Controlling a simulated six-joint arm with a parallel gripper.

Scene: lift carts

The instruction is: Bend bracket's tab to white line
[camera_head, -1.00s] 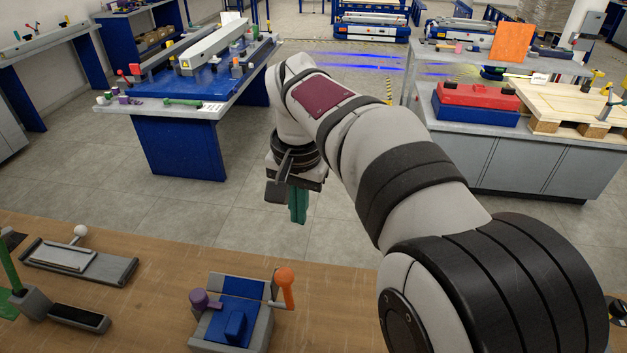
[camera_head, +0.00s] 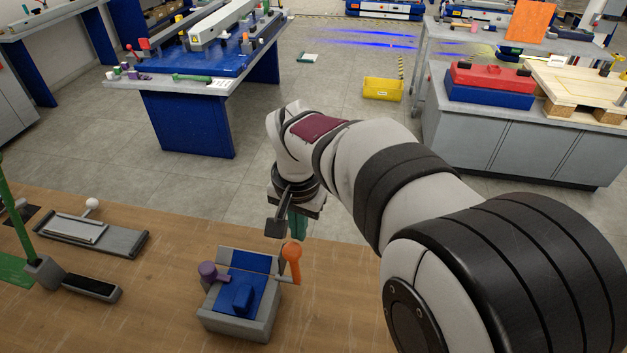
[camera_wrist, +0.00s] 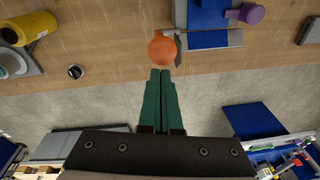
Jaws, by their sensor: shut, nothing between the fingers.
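A grey fixture (camera_head: 234,324) stands on the wooden bench, with a blue sloped plate, an upright blue block (camera_head: 236,298), a purple knob (camera_head: 207,271) and an orange-handled lever (camera_head: 291,262). I cannot tell which part is the bracket's tab, and no white line is clear. My gripper (camera_head: 297,236), with green fingers, is shut and empty behind the orange handle, past the bench's far edge in the head view. In the wrist view its fingertips (camera_wrist: 160,72) are together just below the orange knob (camera_wrist: 162,48). The fixture's blue plate (camera_wrist: 212,39) lies up and right of them.
On the bench's left are a grey slide with a white ball (camera_head: 92,205) and a tool with a green post (camera_head: 18,212). A yellow cylinder (camera_wrist: 30,28) shows in the wrist view. Beyond the bench is open floor with a yellow bin (camera_head: 383,89).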

